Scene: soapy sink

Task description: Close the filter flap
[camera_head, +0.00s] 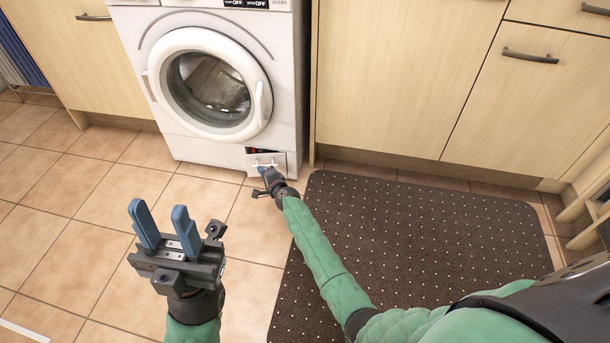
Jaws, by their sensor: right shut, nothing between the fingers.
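The filter flap (281,161) is a small light panel low on the front right of the washing machine (210,146). It stands partly open, with a dark gap and a bit of red showing along its top edge. My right gripper (262,170) is shut and empty, with its fingertips right at the front of the flap. I cannot tell whether they touch it. It hides part of the flap's lower edge. My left gripper (159,209) is open and empty, its blue fingers pointing up above the tiled floor, well apart from the machine.
The machine's round door (210,88) is closed. Wooden cabinets (400,80) stand on both sides of the machine. A dark dotted mat (420,230) lies on the floor at right, under my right arm. The tiled floor (60,220) at left is clear.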

